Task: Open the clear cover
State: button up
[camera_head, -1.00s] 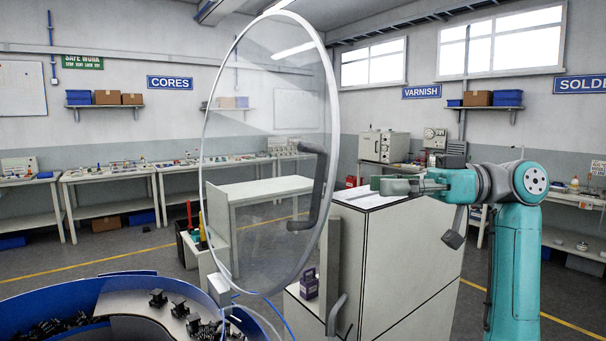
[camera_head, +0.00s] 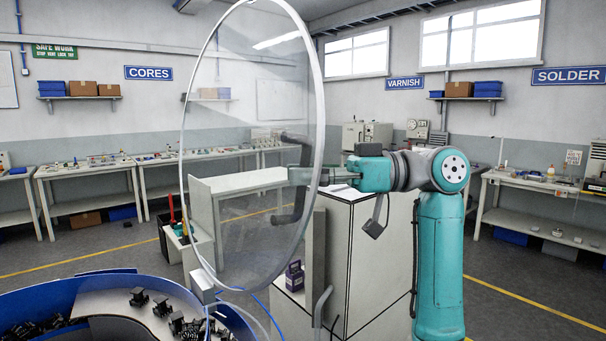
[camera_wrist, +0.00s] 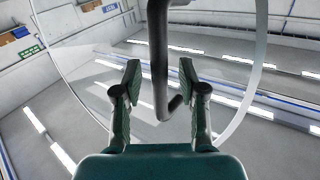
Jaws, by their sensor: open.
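The clear round cover (camera_head: 235,150) stands raised, almost upright, above the blue bowl, with a pale rim. Its dark bar handle (camera_head: 292,190) is on the right part of the disc. My gripper (camera_head: 300,176) is at the handle in the head view, its fingers partly overlapped by the rim. In the wrist view the two fingers (camera_wrist: 159,90) are apart, with the handle (camera_wrist: 158,50) running between them. Gaps show on both sides of the handle, so no grip on it shows. The cover (camera_wrist: 90,60) fills much of the wrist view behind.
The blue bowl (camera_head: 50,296) with several black connectors (camera_head: 160,306) is at the lower left. A white cabinet (camera_head: 375,250) stands beside my arm, with a small purple item (camera_head: 294,276) near it. Benches line the back wall.

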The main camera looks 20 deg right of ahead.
aim_at(285, 168)
jog(key=shift+a, duration=0.2)
jog(key=shift+c, duration=0.2)
grip_shut()
jog(key=shift+s+a+r+n+h, duration=0.25)
jog(key=shift+a+h, duration=0.1)
jog(key=shift+a, duration=0.5)
jog(key=shift+s+a+r+n+h, duration=0.2)
jog(key=shift+s+a+h, duration=0.1)
jog(key=shift+a, duration=0.55)
jog(key=shift+s+a+r+n+h, duration=0.15)
jog(key=shift+s+a+r+h, duration=0.15)
jog(key=shift+a, duration=0.55)
jog(key=shift+o, duration=0.2)
grip_release()
